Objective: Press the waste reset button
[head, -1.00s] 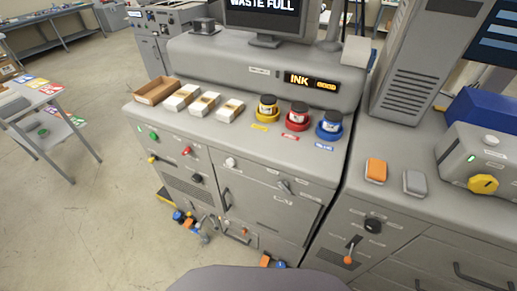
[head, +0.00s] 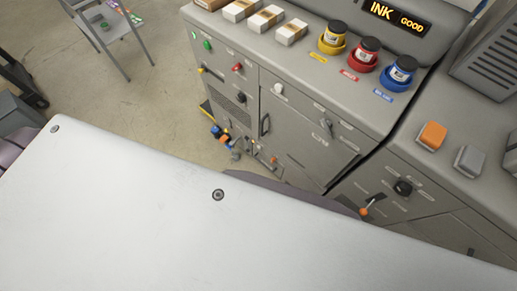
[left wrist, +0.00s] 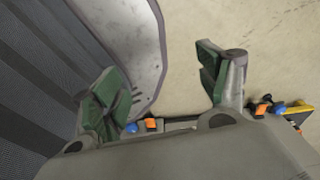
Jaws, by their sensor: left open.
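The grey machine front (head: 300,115) carries several controls. A green button (head: 207,44), a red one (head: 237,67) and a white one (head: 278,88) are on its left part. An orange square button (head: 432,135) and a grey square button (head: 469,161) are on the top of the right part. Their labels are too small to read, so I cannot tell which is the waste reset button. My right gripper is not in view.
Yellow, red and blue ink jars (head: 366,57) and white packs (head: 266,18) stand on the machine top. The ink display (head: 396,18) reads GOOD. A lever with an orange knob (head: 365,211) sticks out low. A pale surface close to the camera covers the lower head view.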

